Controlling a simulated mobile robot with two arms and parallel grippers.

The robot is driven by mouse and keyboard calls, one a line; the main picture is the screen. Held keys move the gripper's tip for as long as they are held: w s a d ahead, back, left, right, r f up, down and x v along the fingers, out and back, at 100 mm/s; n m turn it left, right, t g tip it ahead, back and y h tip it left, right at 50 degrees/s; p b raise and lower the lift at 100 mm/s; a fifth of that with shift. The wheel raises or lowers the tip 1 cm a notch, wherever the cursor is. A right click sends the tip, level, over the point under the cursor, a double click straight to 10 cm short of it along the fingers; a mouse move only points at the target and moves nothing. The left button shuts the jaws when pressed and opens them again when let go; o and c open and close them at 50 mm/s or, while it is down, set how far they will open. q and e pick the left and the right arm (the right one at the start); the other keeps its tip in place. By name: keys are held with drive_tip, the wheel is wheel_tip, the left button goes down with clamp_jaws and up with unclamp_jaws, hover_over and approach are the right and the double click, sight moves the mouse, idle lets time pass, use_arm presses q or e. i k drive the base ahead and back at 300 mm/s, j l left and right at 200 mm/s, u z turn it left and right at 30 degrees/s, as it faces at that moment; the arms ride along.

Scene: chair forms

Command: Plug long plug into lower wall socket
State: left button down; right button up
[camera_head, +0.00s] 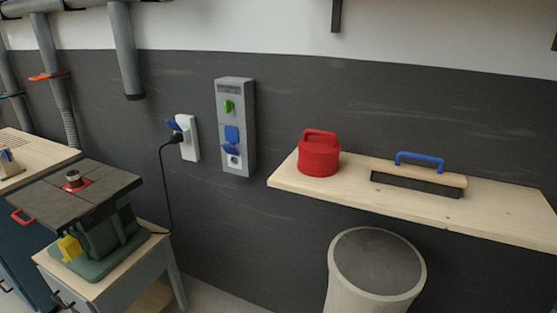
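A black plug (177,139) sits at the left side of a white wall socket plate (190,148); it appears to be in that socket. Its black cable (164,185) hangs down to the green machine. A blue flap (174,125) stands open just above the plug. To the right, a grey wall box (243,128) carries a green part (228,106) at the top, a blue cover (232,134) in the middle, and a raised blue flap (230,149) over a lower round socket (233,160). That lower socket looks empty. Neither of my grippers is in view.
A green machine (103,254) with a dark table top stands on a wooden stand at left. A wooden shelf (500,216) at right holds a red lidded container (319,155) and a blue-handled tool (418,176). A bin (376,268) stands below. Grey pipes (122,45) hang at upper left.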

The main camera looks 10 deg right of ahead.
sight(178, 138)
drive_tip(key=z, duration=1.1)
drive_tip(key=i+j, duration=0.1)
drive_tip(key=j, duration=2.5)
drive_tip(key=i+j, duration=0.15)
drive_tip(key=j, duration=1.15)
drive_tip(key=i+j, duration=0.1)
drive_tip(key=j, duration=1.2)
